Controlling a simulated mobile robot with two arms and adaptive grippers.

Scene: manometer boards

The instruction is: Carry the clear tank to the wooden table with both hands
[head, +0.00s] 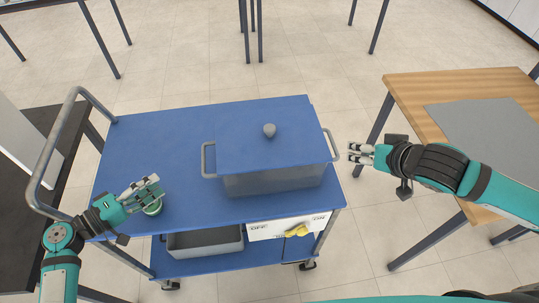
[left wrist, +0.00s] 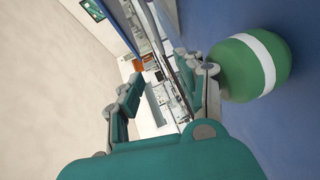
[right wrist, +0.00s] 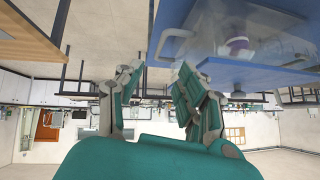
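The clear tank (head: 270,181) stands on the blue cart (head: 145,135), with grey see-through walls, a blue-looking top with a grey knob, and a handle at each end. The right wrist view shows part of the tank (right wrist: 205,35) and a handle. My right gripper (head: 356,153) is open and empty, just right of the tank's right handle and apart from it. My left gripper (head: 152,187) is open over the cart's left front, apart from the left handle. A green round object with a white band (left wrist: 250,68) is beside its fingers. The wooden table (head: 430,85) is at the right.
A grey mat (head: 485,130) lies on the wooden table. A floor gap separates cart and table. A dark table stands far left.

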